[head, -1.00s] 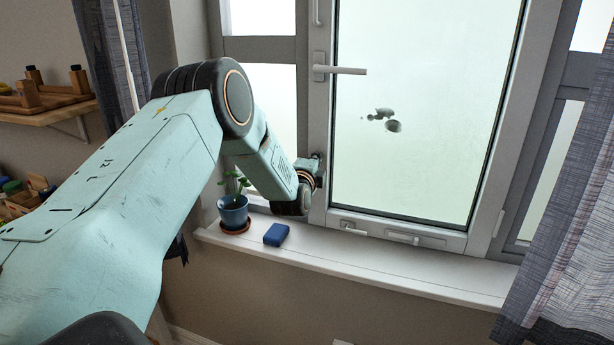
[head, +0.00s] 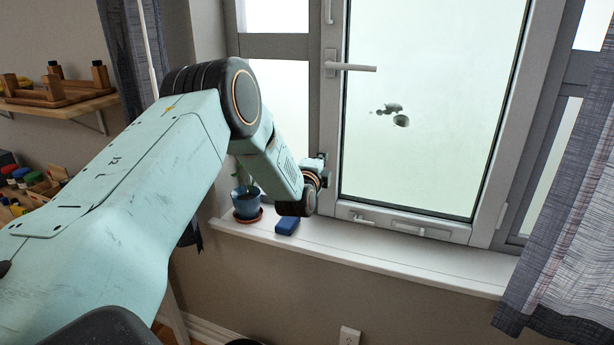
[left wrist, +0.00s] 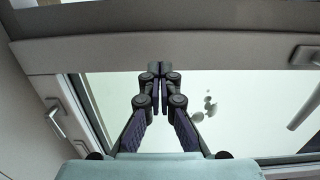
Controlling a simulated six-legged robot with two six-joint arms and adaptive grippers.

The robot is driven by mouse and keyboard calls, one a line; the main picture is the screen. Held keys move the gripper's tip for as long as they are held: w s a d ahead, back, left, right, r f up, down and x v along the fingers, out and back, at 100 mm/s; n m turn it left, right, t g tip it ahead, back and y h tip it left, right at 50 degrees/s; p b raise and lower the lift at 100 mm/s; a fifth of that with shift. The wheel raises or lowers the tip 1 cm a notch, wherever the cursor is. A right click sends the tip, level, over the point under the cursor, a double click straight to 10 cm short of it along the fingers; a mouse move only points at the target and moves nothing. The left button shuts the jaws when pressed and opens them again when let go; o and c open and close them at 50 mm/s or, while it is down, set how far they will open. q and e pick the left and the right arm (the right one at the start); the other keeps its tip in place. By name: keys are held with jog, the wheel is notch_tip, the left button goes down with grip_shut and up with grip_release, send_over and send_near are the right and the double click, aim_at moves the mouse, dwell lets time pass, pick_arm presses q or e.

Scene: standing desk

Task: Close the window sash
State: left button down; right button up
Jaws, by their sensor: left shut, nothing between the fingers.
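The window sash (head: 331,135) is a grey frame around a large pale pane (head: 430,150). Its white lever handle (head: 350,67) sticks out to the right from the left stile. My left gripper (head: 322,162) is at the lower part of that stile, below the handle, mostly hidden behind its wrist. In the left wrist view the fingers (left wrist: 161,72) are shut and empty, with the tips at the sash frame (left wrist: 215,55). Whether they touch it, and how far the sash stands from its outer frame, I cannot tell. My right gripper is not in view.
A potted plant (head: 246,202) and a blue block (head: 287,225) stand on the white sill (head: 400,262), just below my left wrist. Curtains hang at the left (head: 128,60) and right (head: 570,230). The sill to the right of the block is clear.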

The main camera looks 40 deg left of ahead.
pick_arm(q)
jog(key=shift+a+v, duration=0.4)
jog(key=shift+v, duration=4.35)
jog(key=s+d+f+n+g+h+b, duration=0.1)
jog(key=s+d+f+n+g+h, duration=0.15)
jog(key=s+d+f+n, duration=0.35)
jog(key=s+d+f+n+g+h, duration=0.1)
jog(key=s+d+f+n+g, duration=0.2)
jog(key=f, duration=0.5)
jog(key=s+d+f+n+g+h+b, duration=0.1)
jog(key=s+d+f+n+g+h, duration=0.15)
jog(key=s+d+f+n, duration=0.35)
jog(key=s+d+f+g+b, duration=0.2)
jog(key=s+f, duration=0.3)
jog(key=s, duration=0.4)
jog(key=s+d+f+g+b, duration=0.2)
jog(key=s+f+g, duration=0.2)
jog(key=s, duration=0.6)
jog(key=s+d+f+g+b, duration=0.2)
jog(key=s+f+g, duration=0.1)
jog(key=s+f, duration=0.5)
jog(key=shift+s+d+m, duration=0.25)
jog(key=shift+s+m, duration=0.05)
jog(key=shift+s, duration=0.9)
jog(key=shift+r, duration=0.1)
